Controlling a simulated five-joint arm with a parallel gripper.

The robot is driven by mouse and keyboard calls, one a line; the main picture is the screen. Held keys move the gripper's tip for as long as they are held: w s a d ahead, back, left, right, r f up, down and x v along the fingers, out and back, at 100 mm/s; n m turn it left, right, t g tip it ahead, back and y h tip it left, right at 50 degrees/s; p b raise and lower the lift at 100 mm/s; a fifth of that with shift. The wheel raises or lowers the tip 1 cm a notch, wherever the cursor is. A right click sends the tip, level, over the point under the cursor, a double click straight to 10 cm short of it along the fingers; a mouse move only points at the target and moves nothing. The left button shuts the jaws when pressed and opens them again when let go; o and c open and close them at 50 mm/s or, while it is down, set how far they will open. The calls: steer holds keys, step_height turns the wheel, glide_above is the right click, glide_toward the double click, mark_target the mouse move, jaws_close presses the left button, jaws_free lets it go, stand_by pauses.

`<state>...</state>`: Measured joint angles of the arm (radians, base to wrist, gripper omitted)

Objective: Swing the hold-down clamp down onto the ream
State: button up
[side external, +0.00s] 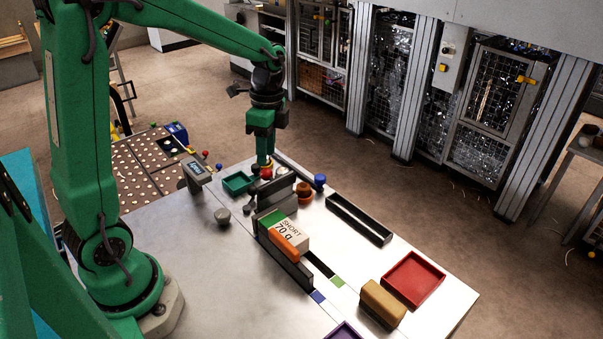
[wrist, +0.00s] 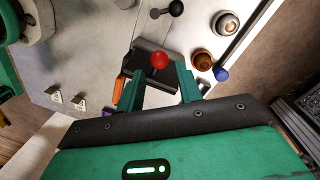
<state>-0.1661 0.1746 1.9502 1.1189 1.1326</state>
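The ream (side external: 290,228), a white block marked "SHORT 70 g" with orange and green parts, lies against a dark fence (side external: 290,268) on the metal table. A dark clamp body (side external: 276,196) stands at the ream's far end. A red ball knob (side external: 266,173) shows just above it and below my gripper (side external: 264,162). In the wrist view the red knob (wrist: 159,61) lies between and slightly beyond the two green fingertips of my gripper (wrist: 159,74), which are apart. An orange edge (wrist: 120,88) shows beside the left finger. Whether the fingers touch the knob, I cannot tell.
A brown jar (side external: 304,192) and a blue knob (side external: 320,181) stand close to the clamp. A green tray (side external: 238,182), black trough (side external: 358,218), red tray (side external: 413,278) and tan block (side external: 382,303) are around. The table's left part is mostly clear.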

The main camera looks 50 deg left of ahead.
mark_target(271, 186)
steer(key=shift+s+d+f, duration=0.1)
steer(key=shift+s+f, duration=0.05)
steer(key=shift+f, duration=1.1)
steer(key=shift+s+d+f, duration=0.1)
steer(key=shift+f, duration=1.15)
jaws_close()
